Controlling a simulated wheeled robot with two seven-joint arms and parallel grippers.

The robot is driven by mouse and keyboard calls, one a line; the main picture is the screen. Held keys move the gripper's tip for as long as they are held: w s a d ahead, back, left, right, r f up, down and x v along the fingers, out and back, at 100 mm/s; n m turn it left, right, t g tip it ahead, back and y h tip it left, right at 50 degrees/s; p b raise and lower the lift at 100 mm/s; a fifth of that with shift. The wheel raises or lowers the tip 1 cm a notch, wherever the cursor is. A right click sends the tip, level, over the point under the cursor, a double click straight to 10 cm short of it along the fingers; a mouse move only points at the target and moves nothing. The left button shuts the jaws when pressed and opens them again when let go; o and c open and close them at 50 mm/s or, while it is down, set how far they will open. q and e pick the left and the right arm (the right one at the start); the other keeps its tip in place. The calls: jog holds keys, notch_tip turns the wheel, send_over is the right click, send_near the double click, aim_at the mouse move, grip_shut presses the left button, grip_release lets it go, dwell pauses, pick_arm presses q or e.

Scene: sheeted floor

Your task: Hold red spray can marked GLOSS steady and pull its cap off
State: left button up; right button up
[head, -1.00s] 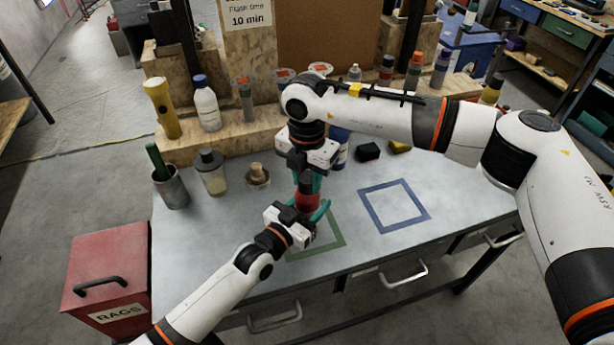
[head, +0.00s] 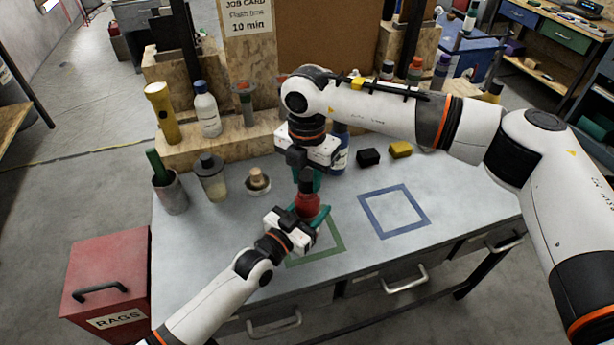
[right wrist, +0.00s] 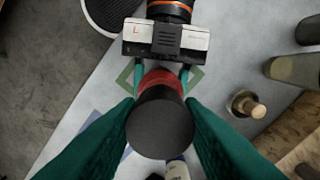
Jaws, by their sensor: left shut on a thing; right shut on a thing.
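The red spray can (head: 308,206) stands upright over the green outline on the bench; its GLOSS marking cannot be read. My left gripper (head: 313,211) is shut around its body from the front; it also shows in the right wrist view (right wrist: 157,76). The black cap (right wrist: 160,124) sits between the teal fingers of my right gripper (right wrist: 160,108), which is shut on it from above. In the head view the dark cap (head: 306,184) is directly above the red body. I cannot tell if a gap separates them. The can's base is hidden by my left gripper.
The green square outline (head: 340,244) lies beneath, and a blue square outline (head: 426,215) is bare to the right. A brush pot (head: 172,195), a jar (head: 213,182) and a small brown-topped container (head: 257,182) stand left. Black (head: 368,157) and yellow blocks (head: 400,149) lie behind.

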aim_at(307, 175)
jog(key=shift+r, duration=0.1)
pick_arm(q)
jog(key=shift+f, duration=0.1)
pick_arm(e)
jog(key=shift+r, duration=1.9)
pick_arm(q)
jog(key=o, duration=1.4)
jog(key=shift+o, duration=0.2)
